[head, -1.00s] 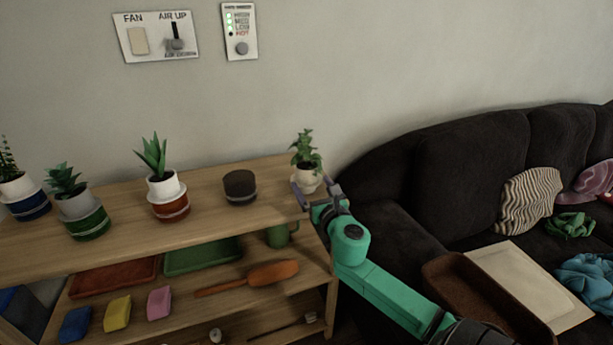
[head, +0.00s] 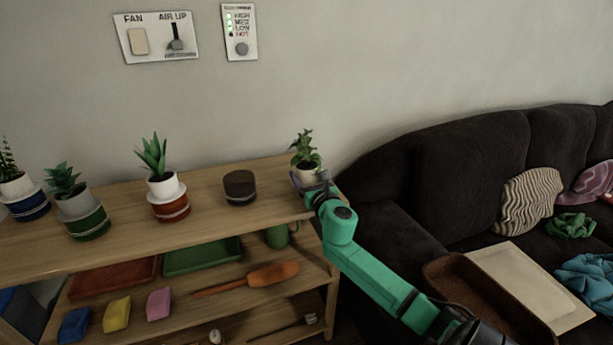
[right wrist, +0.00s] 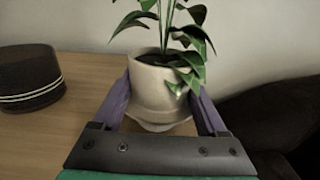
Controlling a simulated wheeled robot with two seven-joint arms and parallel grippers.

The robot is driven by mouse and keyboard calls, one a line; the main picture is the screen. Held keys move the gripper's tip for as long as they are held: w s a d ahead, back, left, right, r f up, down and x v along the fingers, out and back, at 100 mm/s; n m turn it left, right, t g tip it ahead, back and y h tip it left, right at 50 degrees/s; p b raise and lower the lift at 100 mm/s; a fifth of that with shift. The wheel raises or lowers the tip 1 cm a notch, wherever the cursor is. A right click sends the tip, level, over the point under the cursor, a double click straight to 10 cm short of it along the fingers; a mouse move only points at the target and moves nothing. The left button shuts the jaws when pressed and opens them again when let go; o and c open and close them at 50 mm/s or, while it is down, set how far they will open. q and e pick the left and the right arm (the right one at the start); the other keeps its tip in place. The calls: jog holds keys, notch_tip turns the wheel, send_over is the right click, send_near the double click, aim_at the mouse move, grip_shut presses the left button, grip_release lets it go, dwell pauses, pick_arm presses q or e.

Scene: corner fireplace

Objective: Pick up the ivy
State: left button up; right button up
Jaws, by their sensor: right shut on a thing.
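The ivy (head: 304,150) is a leafy green plant in a white pot (head: 306,174) at the right end of the shelf's wooden top. In the right wrist view the pot (right wrist: 158,86) is cream-white, upright, with leaves (right wrist: 185,40) hanging over its rim and a wider base low down. My right gripper (head: 307,180) is at the pot from the front right. The wrist view shows its purple fingers (right wrist: 160,98) on both sides of the pot, shut on it. The pot appears to stand on the shelf top. My left gripper is not in view.
A dark round pot (head: 239,187) stands left of the ivy, and several potted plants, such as a spiky one (head: 154,157), stand further left on the shelf top (head: 215,220). Trays and tools lie on lower shelves. A dark sofa (head: 450,170) is at the right.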

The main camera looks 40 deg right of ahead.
aim_at(306, 150)
jog(key=shift+r, duration=0.1)
notch_tip(306, 150, up, 8)
jog(key=p, duration=0.4)
jog(key=shift+f, duration=0.25)
notch_tip(306, 150, up, 12)
jog(key=p, duration=0.3)
jog(key=shift+r, duration=0.2)
